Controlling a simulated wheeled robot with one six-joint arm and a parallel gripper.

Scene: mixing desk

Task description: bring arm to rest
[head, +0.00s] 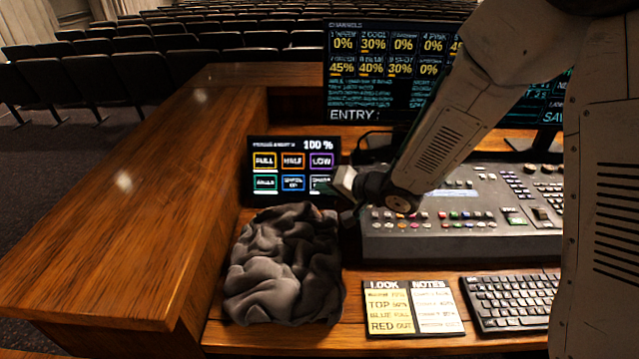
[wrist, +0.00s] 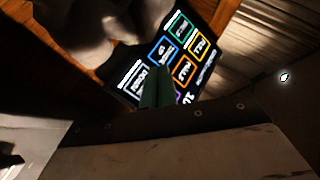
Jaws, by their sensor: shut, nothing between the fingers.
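My arm reaches down from the upper right of the head view. My gripper (head: 347,200) hangs beside the right edge of the small touch panel (head: 293,170), above the back right edge of the crumpled grey cloth (head: 285,265). In the wrist view the fingers of my gripper (wrist: 157,75) are together and hold nothing. The touch panel (wrist: 165,55) shows behind the fingers there, with coloured button frames and tilted in the picture. Part of the cloth (wrist: 90,20) shows at upper left. The fingertips are small and partly dark in the head view.
The mixing console (head: 460,215) stands right of my gripper, with a large monitor (head: 390,80) behind it. A notes card (head: 412,308) and a keyboard (head: 513,300) lie in front. The wooden desk wing (head: 140,210) at left is clear. Seat rows fill the back.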

